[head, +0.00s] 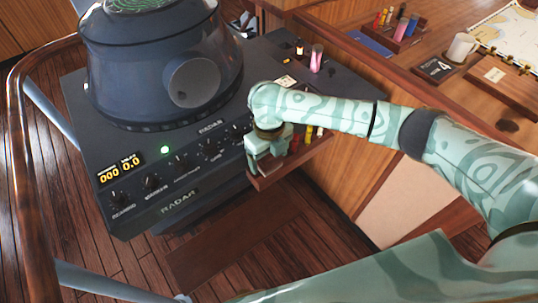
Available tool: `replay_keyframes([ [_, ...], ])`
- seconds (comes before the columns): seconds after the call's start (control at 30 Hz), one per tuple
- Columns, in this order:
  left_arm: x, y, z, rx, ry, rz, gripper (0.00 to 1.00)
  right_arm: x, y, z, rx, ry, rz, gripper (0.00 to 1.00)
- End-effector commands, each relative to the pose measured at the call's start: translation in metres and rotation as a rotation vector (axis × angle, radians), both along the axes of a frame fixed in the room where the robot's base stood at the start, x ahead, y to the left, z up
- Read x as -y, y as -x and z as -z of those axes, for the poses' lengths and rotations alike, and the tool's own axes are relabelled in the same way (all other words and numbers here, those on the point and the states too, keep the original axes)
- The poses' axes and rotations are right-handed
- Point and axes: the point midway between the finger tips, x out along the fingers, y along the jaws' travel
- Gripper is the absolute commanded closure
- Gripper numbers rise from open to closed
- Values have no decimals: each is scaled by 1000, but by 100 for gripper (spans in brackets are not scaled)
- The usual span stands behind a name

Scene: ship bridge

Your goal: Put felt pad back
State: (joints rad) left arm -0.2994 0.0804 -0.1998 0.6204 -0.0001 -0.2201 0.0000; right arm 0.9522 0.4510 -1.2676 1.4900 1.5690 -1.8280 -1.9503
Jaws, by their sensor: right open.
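My right gripper (262,166) is pale green and points down over the left end of a small wooden rack (290,167) at the radar console's right front edge. Its fingers are open. The hand hides part of the rack, and I cannot tell what is between or below the fingers. Small red, yellow and white items (308,134) stand in the rack, right of the gripper and partly behind my arm. I cannot make out a felt pad for certain. My left gripper is not in view.
The dark radar console (215,172) has knobs and a green light. A pink-topped cylinder (316,60) and a small dark bottle (299,47) stand at its back right. The chart desk holds a white mug (461,47). A curved wooden rail (22,150) runs at left.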

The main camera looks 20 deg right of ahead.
Motion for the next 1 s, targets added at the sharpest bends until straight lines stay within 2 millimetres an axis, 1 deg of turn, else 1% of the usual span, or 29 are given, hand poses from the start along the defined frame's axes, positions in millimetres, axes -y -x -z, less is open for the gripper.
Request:
replay_keyframes([
  [0.07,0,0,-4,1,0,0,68,0,-1,-10,2,-2,0,23],
  [0.17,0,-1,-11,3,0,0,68,0,-1,-30,5,-1,-1,23],
  [0.3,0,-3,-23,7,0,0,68,0,-1,-66,5,-2,-1,23],
  [0.4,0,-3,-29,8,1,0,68,0,-1,-88,5,-1,0,23],
  [0.53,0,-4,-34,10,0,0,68,0,-1,-110,3,-1,1,23],
  [0.6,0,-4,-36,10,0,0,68,0,-1,-116,2,-1,0,23],
  [0.7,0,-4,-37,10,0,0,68,0,0,-121,0,0,1,23],
  [1.0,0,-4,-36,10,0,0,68,0,1,-120,-3,0,1,23],
])
